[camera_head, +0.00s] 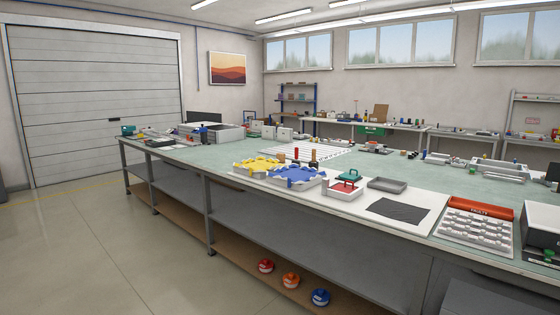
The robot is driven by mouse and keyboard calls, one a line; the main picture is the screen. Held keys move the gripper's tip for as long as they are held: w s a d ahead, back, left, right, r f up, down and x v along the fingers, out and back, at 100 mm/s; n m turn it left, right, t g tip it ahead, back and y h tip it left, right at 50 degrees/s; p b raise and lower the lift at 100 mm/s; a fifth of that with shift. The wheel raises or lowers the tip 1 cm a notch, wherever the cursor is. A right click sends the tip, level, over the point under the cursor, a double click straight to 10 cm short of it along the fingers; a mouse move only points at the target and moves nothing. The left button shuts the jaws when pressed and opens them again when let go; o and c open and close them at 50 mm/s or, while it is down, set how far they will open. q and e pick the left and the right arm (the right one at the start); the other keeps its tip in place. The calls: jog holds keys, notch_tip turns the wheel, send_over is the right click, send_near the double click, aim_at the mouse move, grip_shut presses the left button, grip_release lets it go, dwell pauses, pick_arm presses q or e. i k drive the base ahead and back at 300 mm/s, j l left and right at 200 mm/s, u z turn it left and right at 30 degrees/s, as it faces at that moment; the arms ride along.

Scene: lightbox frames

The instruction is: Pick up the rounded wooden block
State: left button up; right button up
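I cannot clearly make out a rounded wooden block. A small upright brown piece (314,158) stands on the long workbench (240,151) behind the blue puzzle-like tray (298,175). Its exact shape and material are too small to tell. A dark red upright piece (296,154) stands just left of it. Neither of my grippers is in view.
A yellow tray (258,165), a white box with a teal handled piece (348,176), a grey tray (387,184), a dark cloth (398,212) and a red-topped rack (480,207) lie on the bench. Colored round containers sit on its lower shelf. Open floor lies left.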

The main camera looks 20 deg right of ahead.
aim_at(281, 156)
jog(key=i+u, duration=0.2)
jog(key=i, duration=2.95)
jog(key=i+z, duration=0.2)
jog(key=i, duration=0.25)
jog(key=i+j+z, duration=0.25)
jog(key=i, duration=0.2)
jog(key=i+j+z, duration=0.2)
jog(key=i, duration=0.25)
